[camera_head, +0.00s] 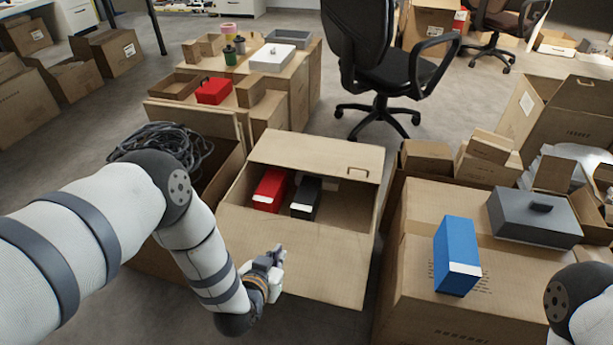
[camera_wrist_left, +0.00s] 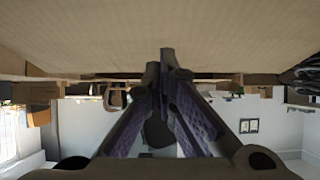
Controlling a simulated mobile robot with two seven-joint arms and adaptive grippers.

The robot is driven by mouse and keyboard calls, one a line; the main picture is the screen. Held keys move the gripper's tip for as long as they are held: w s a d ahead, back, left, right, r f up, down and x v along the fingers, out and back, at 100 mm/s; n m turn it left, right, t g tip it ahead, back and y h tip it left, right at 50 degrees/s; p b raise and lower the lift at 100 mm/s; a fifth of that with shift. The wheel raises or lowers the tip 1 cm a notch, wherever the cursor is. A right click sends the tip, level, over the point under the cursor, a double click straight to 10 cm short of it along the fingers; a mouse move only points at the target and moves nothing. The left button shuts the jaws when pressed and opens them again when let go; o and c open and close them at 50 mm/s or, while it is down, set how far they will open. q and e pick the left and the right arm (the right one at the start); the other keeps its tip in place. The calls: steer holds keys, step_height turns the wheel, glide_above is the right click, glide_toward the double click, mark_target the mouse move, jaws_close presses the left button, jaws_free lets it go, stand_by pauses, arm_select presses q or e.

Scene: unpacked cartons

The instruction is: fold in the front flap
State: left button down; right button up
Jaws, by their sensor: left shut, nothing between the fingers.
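An open brown carton (camera_head: 366,208) stands in the middle of the head view. Its front flap (camera_head: 325,262) is folded outward and slopes down towards me. The back flap (camera_head: 318,156), with a hand-hole, is also raised. A red box (camera_head: 270,188) and a black box (camera_head: 306,197) are inside. My left gripper (camera_head: 277,257) is at the left part of the front flap; contact cannot be told. In the left wrist view the fingers (camera_wrist_left: 164,58) are shut and empty, with a broad cardboard surface (camera_wrist_left: 160,30) close across the top. My right gripper is out of view.
A carton to the right carries a blue box (camera_head: 456,256) and a grey lidded box (camera_head: 535,217). A carton with black cables (camera_head: 165,143) adjoins on the left. An office chair (camera_head: 375,65) stands behind on open floor.

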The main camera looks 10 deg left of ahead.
arm_select(q)
steer(key=w+r+p, duration=0.1)
steer(key=w+r, duration=0.9)
steer(key=r, duration=0.2)
steer(key=b+x, duration=1.2)
steer(key=f+b+x, duration=0.1)
steer(key=b+x, duration=0.5)
steer(key=x, duration=0.1)
steer(key=shift+s+a, duration=0.2)
steer(key=shift+s, duration=0.1)
steer(key=shift+w+f+b, duration=0.25)
steer(key=shift+f+b, duration=0.4)
steer(key=shift+f, duration=0.05)
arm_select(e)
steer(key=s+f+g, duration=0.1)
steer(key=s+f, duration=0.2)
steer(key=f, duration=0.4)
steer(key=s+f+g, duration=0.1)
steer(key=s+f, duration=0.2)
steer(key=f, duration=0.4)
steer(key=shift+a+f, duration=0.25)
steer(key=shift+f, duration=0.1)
arm_select(q)
steer(key=shift+r, duration=0.15)
